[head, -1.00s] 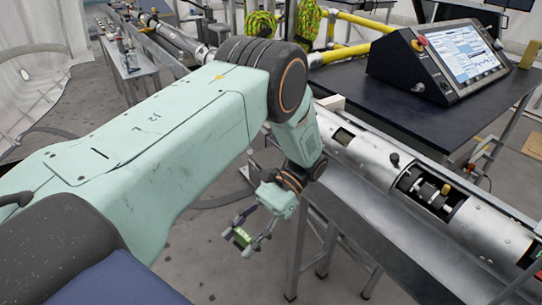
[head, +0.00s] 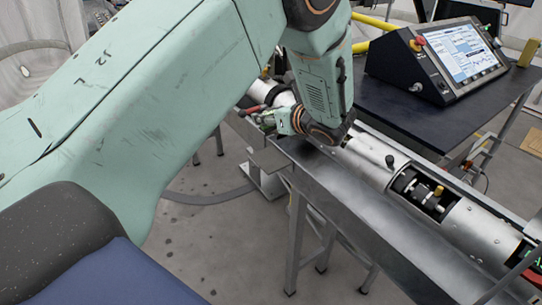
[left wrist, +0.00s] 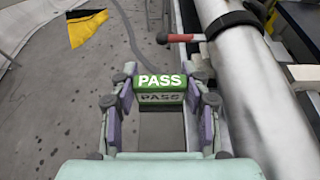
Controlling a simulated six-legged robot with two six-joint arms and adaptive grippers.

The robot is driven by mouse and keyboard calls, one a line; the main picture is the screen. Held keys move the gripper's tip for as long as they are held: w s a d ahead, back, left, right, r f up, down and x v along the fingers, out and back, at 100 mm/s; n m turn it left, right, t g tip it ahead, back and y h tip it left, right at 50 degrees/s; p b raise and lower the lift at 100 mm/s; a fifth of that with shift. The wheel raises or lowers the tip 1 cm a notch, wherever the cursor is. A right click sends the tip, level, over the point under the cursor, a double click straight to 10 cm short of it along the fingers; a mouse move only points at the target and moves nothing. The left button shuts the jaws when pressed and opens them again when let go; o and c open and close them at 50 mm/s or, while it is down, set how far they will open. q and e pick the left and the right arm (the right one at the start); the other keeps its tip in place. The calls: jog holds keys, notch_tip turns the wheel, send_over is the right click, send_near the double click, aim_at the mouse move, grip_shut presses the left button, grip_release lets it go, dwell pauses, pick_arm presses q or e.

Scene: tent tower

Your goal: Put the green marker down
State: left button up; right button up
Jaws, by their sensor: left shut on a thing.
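The green marker (left wrist: 160,80), a small block lettered PASS, is between the fingers of my left gripper (left wrist: 160,88) in the left wrist view. The gripper is shut on its two ends. In the head view my left gripper (head: 264,118) is beside the far part of the long silver tube, over the rail's left edge. The marker is hard to make out there. A grey surface shows below it in the wrist view; I cannot tell whether they touch. My right gripper is not in view.
The silver tube (head: 371,165) runs along a metal rail (head: 345,195), with an opening showing inner parts. A red-handled tool (left wrist: 183,38) sticks out beside the tube. A dark table (head: 410,115) with a screen console (head: 455,55) stands behind.

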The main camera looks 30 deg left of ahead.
pick_arm(q)
send_over(269, 157)
notch_tip(269, 157, down, 6)
jog(key=shift+r, duration=0.15)
jog(key=shift+d+f, duration=0.1)
jog(key=shift+f, duration=0.45)
notch_tip(269, 157, down, 3)
jog(key=shift+s+b, duration=0.15)
jog(key=shift+b, duration=0.2)
jog(key=shift+f, duration=0.1)
jog(key=shift+f, duration=0.1)
jog(key=o, duration=0.9)
jog(key=shift+o, duration=1)
